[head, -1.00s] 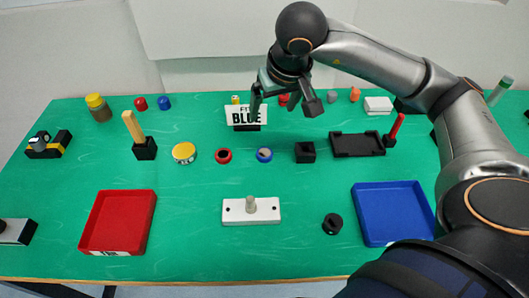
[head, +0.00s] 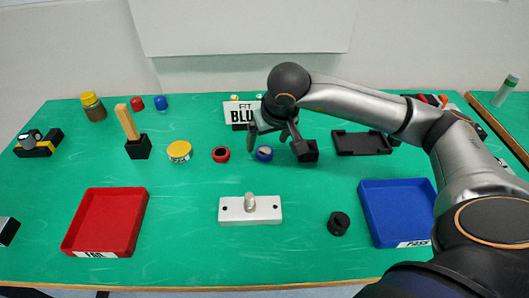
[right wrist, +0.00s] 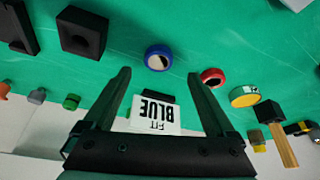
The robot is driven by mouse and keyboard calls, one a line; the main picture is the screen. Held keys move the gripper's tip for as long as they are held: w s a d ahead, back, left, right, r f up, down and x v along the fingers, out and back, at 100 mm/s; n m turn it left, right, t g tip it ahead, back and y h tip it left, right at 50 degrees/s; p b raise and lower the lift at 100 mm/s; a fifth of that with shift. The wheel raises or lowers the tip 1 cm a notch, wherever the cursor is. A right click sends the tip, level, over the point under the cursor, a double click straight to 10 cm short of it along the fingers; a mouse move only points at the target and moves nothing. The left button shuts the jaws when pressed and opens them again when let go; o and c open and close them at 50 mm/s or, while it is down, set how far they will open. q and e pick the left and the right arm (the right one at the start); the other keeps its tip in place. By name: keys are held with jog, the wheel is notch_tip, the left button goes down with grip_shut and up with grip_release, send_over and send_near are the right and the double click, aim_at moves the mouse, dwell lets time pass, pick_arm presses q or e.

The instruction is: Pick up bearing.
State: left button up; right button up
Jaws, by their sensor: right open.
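The blue bearing (head: 264,153) lies on the green table in the middle. It also shows in the right wrist view (right wrist: 158,58), just beyond the fingertips. The red bearing (head: 221,154) lies left of it and shows in the right wrist view (right wrist: 212,78). A white sign (head: 237,113) reading "FIT BLUE" stands behind them. My right gripper (head: 273,145) is open and empty above the blue bearing, apart from it. In the right wrist view its two fingers (right wrist: 159,76) are spread wide. My left gripper is out of view.
A black block with a hole (head: 308,157) stands close to the right finger. A white plate with a post (head: 234,212) and a black ring (head: 338,223) lie nearer. A red tray (head: 134,215) is at left, a blue tray (head: 372,212) at right. A yellow-lidded tin (head: 179,150) is left.

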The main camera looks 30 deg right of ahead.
aim_at(264, 154)
jog(key=x, duration=0.4)
jog(key=shift+s+d+f, duration=0.1)
jog(key=shift+f, duration=0.35)
jog(key=shift+r, duration=0.1)
grip_shut()
dwell(0.3)
